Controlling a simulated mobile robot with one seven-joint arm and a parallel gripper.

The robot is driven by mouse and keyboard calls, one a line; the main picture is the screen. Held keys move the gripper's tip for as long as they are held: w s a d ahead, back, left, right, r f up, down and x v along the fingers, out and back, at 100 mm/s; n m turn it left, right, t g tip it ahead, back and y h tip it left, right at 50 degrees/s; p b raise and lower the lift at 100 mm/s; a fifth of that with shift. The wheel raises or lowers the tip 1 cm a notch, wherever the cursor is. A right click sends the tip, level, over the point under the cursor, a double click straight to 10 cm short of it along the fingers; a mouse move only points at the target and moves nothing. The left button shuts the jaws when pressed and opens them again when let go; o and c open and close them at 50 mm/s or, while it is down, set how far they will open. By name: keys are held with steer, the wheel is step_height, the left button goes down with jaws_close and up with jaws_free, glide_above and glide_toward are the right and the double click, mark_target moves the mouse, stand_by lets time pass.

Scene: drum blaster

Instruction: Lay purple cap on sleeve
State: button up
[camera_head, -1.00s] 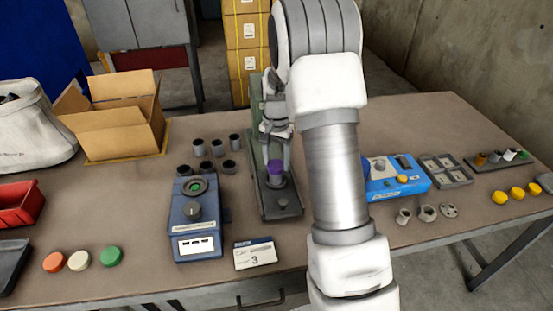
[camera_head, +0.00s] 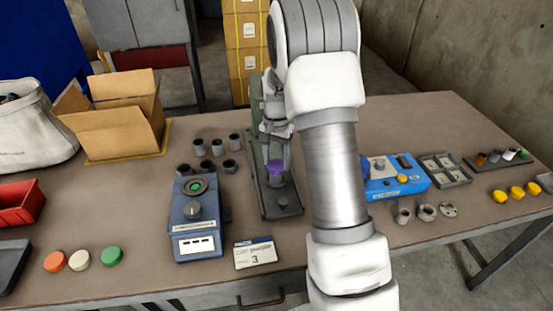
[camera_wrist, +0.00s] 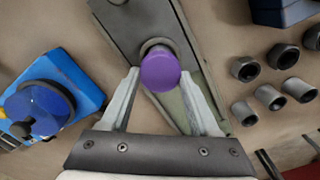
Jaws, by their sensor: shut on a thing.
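The purple cap (camera_head: 275,166) is between the fingers of my gripper (camera_head: 276,150), over the near part of the green-grey press stand. The wrist view shows the cap (camera_wrist: 160,72) as a round purple top with my gripper's fingertips (camera_wrist: 160,76) on both sides. My gripper is shut on it. A grey sleeve (camera_head: 277,181) stands upright directly below the cap on the stand's base. In the wrist view the sleeve's rim (camera_wrist: 154,44) shows just behind the cap. I cannot tell whether the cap touches the sleeve.
The stand's base (camera_head: 284,207) surrounds the sleeve. A blue-grey tester (camera_head: 198,241) and several dark cylinders (camera_head: 217,147) are to the left. A bright blue box (camera_head: 405,185) is to the right, partly behind my arm. Orange, cream and green caps (camera_head: 81,260) lie at the front left.

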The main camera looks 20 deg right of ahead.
steer(key=shift+f, duration=0.3)
stand_by(0.4)
steer(key=o, duration=1.4)
steer(key=shift+r, duration=0.1)
steer(key=shift+r+p, duration=2.05)
steer(key=shift+r, duration=0.8)
